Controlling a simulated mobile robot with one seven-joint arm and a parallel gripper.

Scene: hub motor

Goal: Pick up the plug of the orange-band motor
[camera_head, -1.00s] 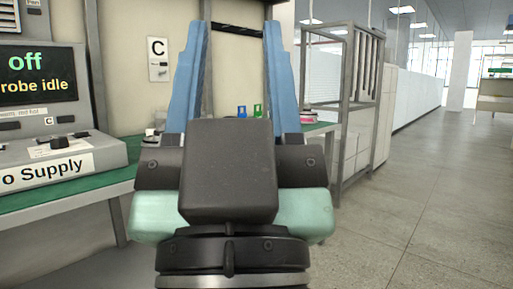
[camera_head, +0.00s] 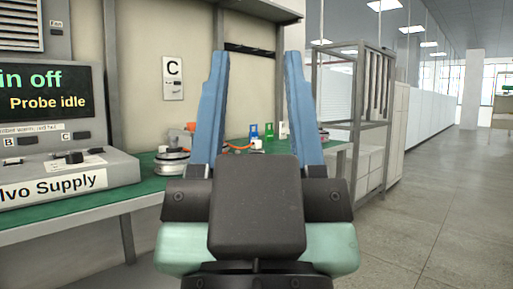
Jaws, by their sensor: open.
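My gripper (camera_head: 256,54) is open and empty, its two blue fingers pointing up in front of the bench. A silver round motor (camera_head: 172,160) with a reddish line around it sits on the green bench top left of the fingers. I cannot tell whether its band is orange. A small orange part (camera_head: 190,126) shows behind it, close to the left finger. An orange cable (camera_head: 238,147) lies between the fingers, further back. Its plug cannot be made out. Another round item with a pinkish edge (camera_head: 323,136) stands right of the right finger, partly hidden.
The green bench (camera_head: 140,190) runs along the wall. A servo supply box (camera_head: 65,178) with a screen stands at left. Small blue (camera_head: 254,131) and green (camera_head: 268,132) pieces stand at the back. A metal frame rack (camera_head: 355,120) is at right; the floor beyond is clear.

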